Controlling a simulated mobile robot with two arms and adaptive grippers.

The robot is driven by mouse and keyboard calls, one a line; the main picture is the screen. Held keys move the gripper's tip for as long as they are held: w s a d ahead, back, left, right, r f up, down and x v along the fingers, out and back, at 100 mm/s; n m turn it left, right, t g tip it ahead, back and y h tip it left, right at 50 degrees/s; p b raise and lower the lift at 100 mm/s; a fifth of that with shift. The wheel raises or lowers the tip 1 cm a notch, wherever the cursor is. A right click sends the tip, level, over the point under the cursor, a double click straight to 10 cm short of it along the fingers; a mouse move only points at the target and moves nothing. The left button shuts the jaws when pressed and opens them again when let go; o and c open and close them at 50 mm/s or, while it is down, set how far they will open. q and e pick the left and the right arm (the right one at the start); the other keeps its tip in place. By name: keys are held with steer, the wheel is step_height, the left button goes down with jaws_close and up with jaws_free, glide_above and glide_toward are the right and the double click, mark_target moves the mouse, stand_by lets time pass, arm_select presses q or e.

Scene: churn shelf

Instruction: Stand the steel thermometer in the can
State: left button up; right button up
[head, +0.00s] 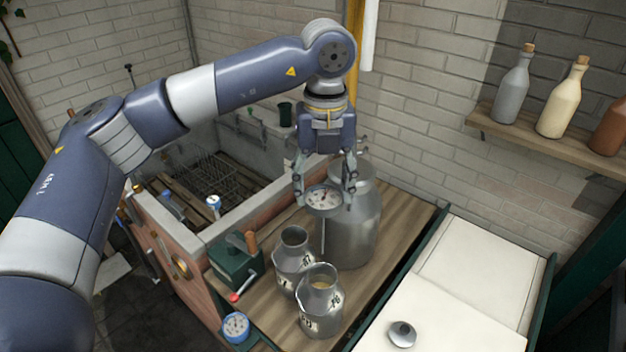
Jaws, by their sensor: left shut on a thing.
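The steel thermometer (323,199) has a round white-faced dial and a thin stem pointing down. My left gripper (324,196) is shut on its dial and holds it up, with the stem roughly vertical. Three steel cans stand on the wooden counter. A large can (356,236) is behind the thermometer, partly hidden by the gripper. A small can (292,264) and another small can with a pale content (321,312) stand in front. In the picture, the stem's lower end shows just above the front can's mouth; I cannot tell its depth. My right gripper is out of view.
A green box with a red-knobbed crank (234,262) sits left of the cans. A blue dial (236,327) is at the counter's front edge. A white top (450,310) with a small steel lid (402,334) is at right. Bottles stand on the wall shelf (550,142).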

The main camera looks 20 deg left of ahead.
arm_select(q)
steer(key=shift+s+r, duration=0.1)
steer(key=shift+d+f, duration=0.15)
steer(key=shift+f, duration=0.25)
steer(key=shift+f+b, duration=0.3)
steer(key=shift+b, duration=0.1)
steer(key=shift+f, duration=0.4)
step_height(320, 180, down, 3)
steer(key=shift+r+b, duration=0.2)
steer(key=shift+b, duration=0.7)
steer(key=shift+f, duration=0.6)
steer(key=shift+b, duration=0.55)
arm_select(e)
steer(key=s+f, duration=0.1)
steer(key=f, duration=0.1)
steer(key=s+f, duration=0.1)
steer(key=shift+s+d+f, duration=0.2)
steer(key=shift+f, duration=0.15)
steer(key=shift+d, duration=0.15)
